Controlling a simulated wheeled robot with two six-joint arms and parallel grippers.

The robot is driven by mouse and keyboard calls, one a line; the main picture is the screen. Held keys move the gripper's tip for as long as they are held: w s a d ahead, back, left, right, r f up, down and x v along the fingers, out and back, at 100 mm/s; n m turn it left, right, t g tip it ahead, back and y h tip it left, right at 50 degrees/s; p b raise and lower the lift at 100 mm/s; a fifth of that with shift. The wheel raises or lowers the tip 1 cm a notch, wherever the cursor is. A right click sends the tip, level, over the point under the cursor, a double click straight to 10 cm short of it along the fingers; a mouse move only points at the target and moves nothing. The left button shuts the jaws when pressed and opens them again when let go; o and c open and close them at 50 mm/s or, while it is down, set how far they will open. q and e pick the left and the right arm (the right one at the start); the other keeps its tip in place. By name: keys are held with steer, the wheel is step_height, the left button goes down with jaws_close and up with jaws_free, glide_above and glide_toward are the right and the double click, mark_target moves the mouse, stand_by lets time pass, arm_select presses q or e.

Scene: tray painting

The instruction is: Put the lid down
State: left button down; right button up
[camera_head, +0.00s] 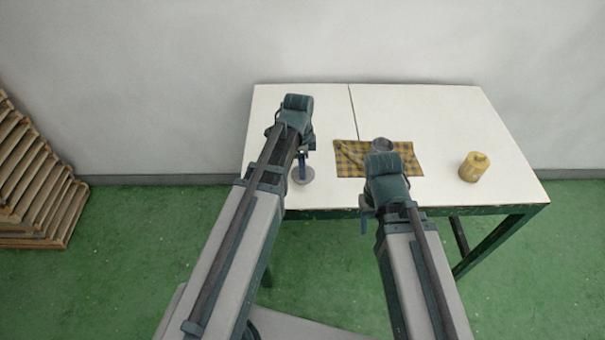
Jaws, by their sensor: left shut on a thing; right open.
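The lid (303,176) is a round grey disc near the front edge of the white table, left of the cloth. My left gripper (302,160) reaches over the table from the left and is shut on the lid. I cannot tell whether the lid touches the tabletop. My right gripper (366,216) is open at the table's front edge, in front of the cloth. Its fingers are small and partly hidden by the wrist, and I see nothing between them.
A yellow checked cloth (408,160) lies on the white table (440,110). A yellow jar (474,168) stands at the right. The back of the table is clear. Stacked wooden trays (35,180) stand far left.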

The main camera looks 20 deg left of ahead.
arm_select(q)
steer(key=shift+f+b, duration=0.65)
steer(key=shift+f, duration=0.6)
arm_select(e)
steer(key=shift+f, duration=1.25)
arm_select(q)
steer(key=shift+f, duration=0.1)
steer(key=shift+f, duration=0.15)
steer(key=shift+c, duration=2.3)
jaws_free()
arm_select(e)
steer(key=shift+f, duration=0.15)
arm_select(q)
steer(key=shift+r, duration=0.25)
step_height(320, 180, up, 12)
steer(key=p, duration=1.2)
steer(key=s+d+n+y, duration=0.1)
steer(key=s+d+n, duration=0.9)
steer(key=s, duration=0.4)
steer(key=shift+s+d+n+y, duration=0.15)
steer(key=shift+d+n+y, duration=0.25)
steer(key=shift+n, duration=0.1)
arm_select(e)
step_height(320, 180, up, 12)
